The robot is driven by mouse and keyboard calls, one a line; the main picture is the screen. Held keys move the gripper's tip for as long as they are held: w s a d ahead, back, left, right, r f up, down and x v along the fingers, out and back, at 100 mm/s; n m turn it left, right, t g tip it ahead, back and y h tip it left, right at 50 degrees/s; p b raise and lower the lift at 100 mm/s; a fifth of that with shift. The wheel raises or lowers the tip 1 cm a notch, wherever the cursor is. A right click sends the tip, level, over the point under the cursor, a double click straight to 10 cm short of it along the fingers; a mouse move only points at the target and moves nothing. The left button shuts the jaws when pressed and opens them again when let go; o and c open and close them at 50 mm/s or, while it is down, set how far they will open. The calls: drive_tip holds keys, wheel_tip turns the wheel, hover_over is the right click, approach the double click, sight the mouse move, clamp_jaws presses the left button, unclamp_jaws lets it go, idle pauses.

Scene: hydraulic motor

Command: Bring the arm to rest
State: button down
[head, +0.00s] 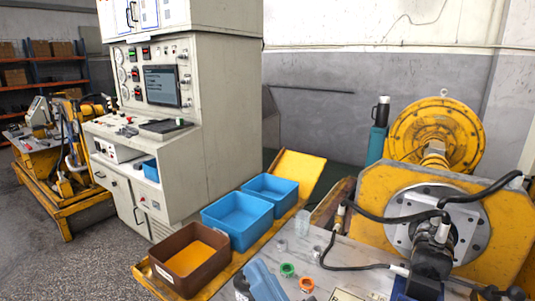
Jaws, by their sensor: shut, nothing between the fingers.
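My gripper and arm cannot be made out in the head view, the only view given.
A grey work surface (333,277) holds a green ring (288,270), an orange ring (306,284) and small clear containers. A brown bin (188,282) and blue bins (238,245) (285,181) stand left on a yellow ledge. A control cabinet (225,110) stands behind. Floor shows at far left.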

drive_tip(key=s+d+f+m+g+h, duration=0.1)
drive_tip(key=s+d+h, duration=0.4)
drive_tip(key=s, duration=0.6)
drive_tip(key=s+d+f+m+g+h, duration=0.2)
drive_tip(key=s+d+f+h, duration=0.4)
drive_tip(key=s+d, duration=0.4)
drive_tip(key=s+d+f+m+g+h, duration=0.1)
drive_tip(key=s+d+f+m+h, duration=0.2)
drive_tip(key=s, duration=1)
drive_tip(key=d+m+h, duration=0.1)
drive_tip(key=d+h, duration=0.2)
drive_tip(key=d, duration=0.1)
drive_tip(key=shift+d+f, duration=0.15)
